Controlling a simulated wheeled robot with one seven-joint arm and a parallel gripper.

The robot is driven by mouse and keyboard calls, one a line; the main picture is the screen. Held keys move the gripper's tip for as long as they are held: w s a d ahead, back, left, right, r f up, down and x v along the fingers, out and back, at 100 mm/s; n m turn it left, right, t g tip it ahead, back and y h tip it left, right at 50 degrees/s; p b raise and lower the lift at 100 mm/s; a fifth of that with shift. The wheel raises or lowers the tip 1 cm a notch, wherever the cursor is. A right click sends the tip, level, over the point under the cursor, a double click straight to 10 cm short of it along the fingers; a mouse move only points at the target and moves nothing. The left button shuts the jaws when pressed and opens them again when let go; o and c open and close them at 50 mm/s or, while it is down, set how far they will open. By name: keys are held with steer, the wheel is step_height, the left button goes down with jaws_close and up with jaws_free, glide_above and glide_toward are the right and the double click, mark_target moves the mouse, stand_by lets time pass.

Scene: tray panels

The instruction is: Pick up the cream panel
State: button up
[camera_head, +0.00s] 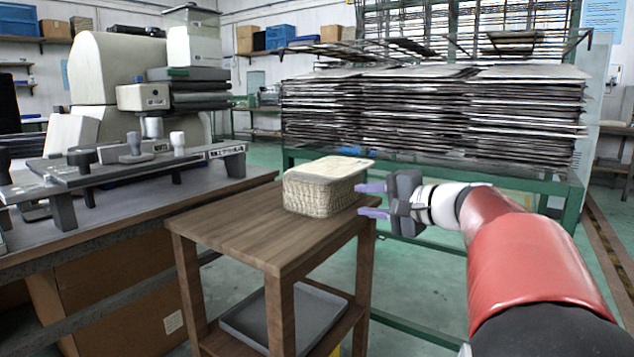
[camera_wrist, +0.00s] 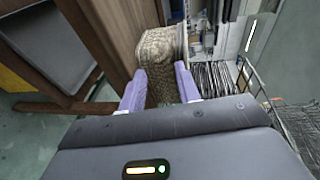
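A woven beige basket (camera_head: 318,197) stands on the small wooden table. A flat cream panel (camera_head: 332,168) lies at its top; whether it sits on the rim or just inside I cannot tell. My gripper (camera_head: 364,200) is just right of the basket, its two purple fingers apart and pointing left toward it, with nothing visible between them. In the wrist view, the open fingers (camera_wrist: 160,82) frame the woven side of the basket (camera_wrist: 156,52) beyond them. The cream panel cannot be made out clearly in that view.
The wooden table (camera_head: 220,228) has clear top space left of the basket. A grey tray (camera_head: 285,318) lies on its lower shelf. A workbench with machines (camera_head: 110,170) stands left. A green rack of stacked dark panels (camera_head: 430,110) stands behind.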

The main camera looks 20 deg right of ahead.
steer(key=m+t, duration=0.1)
steer(key=t, duration=0.1)
glide_toward(358, 172)
steer(key=a+f, duration=0.1)
steer(key=shift+h, duration=0.3)
steer(key=shift+d+r+x, duration=0.1)
steer(key=shift+r+x, duration=0.05)
steer(key=shift+x, duration=1.15)
steer(key=shift+d+r+x, duration=0.1)
steer(key=shift+r+x, duration=0.1)
steer(key=shift+x, duration=1.1)
steer(key=shift+d+r+x, duration=0.1)
steer(key=shift+r+x, duration=0.05)
steer(key=shift+x, duration=1.15)
steer(key=shift+w, duration=0.1)
jaws_close()
